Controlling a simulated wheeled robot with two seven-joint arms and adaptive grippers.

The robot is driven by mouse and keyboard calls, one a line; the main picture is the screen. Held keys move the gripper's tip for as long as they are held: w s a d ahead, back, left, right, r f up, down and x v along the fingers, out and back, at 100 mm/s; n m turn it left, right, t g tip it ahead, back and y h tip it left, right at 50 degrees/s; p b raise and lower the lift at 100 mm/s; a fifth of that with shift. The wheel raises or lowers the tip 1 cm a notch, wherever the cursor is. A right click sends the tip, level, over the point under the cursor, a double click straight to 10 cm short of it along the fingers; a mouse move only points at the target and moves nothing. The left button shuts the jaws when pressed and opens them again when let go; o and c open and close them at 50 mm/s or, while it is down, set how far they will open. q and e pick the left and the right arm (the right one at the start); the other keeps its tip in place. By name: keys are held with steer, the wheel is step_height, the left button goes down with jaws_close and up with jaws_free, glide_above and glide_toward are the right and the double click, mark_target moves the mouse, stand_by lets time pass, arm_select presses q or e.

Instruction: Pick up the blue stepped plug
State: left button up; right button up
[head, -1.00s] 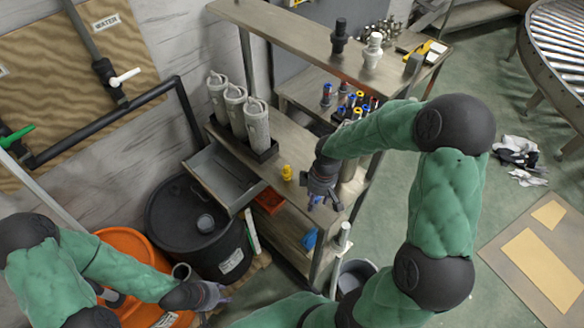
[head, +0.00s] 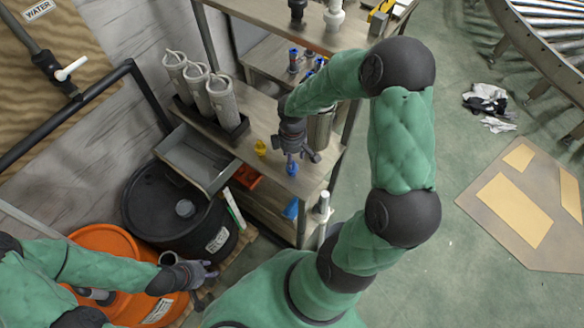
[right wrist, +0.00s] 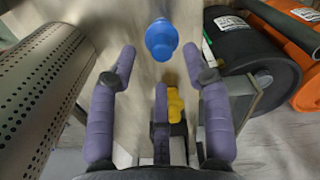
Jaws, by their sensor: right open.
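The blue stepped plug (head: 292,169) stands near the front edge of the metal bench top. In the right wrist view the blue plug (right wrist: 161,40) lies just beyond the fingertips, centred between the two side fingers and touching neither. My right gripper (head: 299,157) is open and empty, above and close to the plug in the head view; its spread purple fingers (right wrist: 160,62) fill the right wrist view. My left gripper (head: 209,271) is at the lower left, away from the bench, its fingers apart and holding nothing visible.
A yellow plug (head: 260,147) stands left of the blue one; it shows partly behind a finger in the right wrist view (right wrist: 175,105). A perforated metal cylinder (right wrist: 40,95) is close on the left there. Grey canisters (head: 221,98), an open drawer (head: 198,158) and a black drum (head: 165,205) are left.

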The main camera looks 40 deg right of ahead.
step_height(320, 180, down, 4)
steer(key=shift+a+f+b, duration=0.1)
steer(key=shift+f+b, duration=0.1)
steer(key=shift+b, duration=0.1)
jaws_close()
steer(key=shift+r, duration=0.15)
